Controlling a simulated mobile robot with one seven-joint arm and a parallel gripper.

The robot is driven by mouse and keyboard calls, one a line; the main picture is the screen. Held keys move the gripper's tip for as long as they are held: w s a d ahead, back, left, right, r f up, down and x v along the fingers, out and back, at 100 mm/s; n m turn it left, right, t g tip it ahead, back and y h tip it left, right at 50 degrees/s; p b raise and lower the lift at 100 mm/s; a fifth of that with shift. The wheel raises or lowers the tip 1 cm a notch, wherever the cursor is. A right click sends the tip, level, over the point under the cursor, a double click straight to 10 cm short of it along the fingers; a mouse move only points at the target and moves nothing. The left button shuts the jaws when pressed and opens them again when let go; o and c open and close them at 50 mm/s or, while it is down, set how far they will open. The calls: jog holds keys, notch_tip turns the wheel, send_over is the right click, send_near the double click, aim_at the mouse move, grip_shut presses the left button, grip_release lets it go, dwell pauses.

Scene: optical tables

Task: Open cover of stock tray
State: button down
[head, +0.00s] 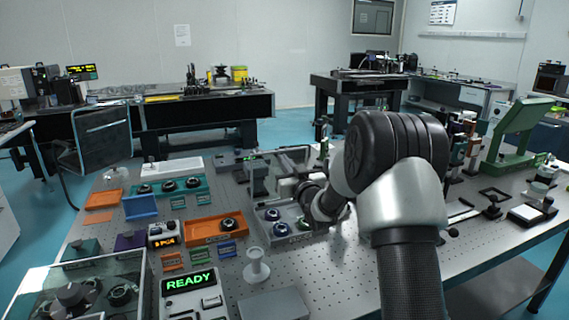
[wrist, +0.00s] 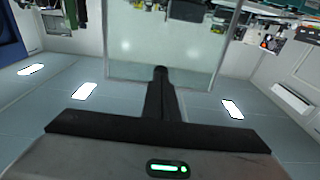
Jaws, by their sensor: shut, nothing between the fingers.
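The stock tray appears to be the shallow grey tray (head: 297,238) near the middle of the bench, with round dark parts in it. A clear framed panel, seemingly its cover, fills the upper middle of the wrist view (wrist: 165,50). It looks raised off the tray. My gripper (head: 284,188) is low over the tray's far side, partly hidden by my arm. In the wrist view my gripper's fingers (wrist: 160,72) are together and empty, close in front of the panel. I cannot tell whether they touch it.
Orange (head: 205,230) and teal (head: 175,188) trays stand left of the grey tray. A clear-topped case (head: 125,262) and a READY display (head: 190,282) are at the front left. A green stand (head: 515,135) and small optics occupy the right side.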

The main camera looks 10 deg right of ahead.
aim_at(278, 153)
jog(key=shift+w, duration=0.1)
jog(key=shift+g, duration=0.5)
jog(key=w, duration=0.3)
jog(key=w+a+b, duration=0.1)
jog(key=shift+w+r, duration=0.3)
jog(key=shift+r, duration=0.05)
jog(key=shift+w, duration=0.35)
jog(key=shift+s+r, duration=0.1)
jog(key=shift+s, duration=0.05)
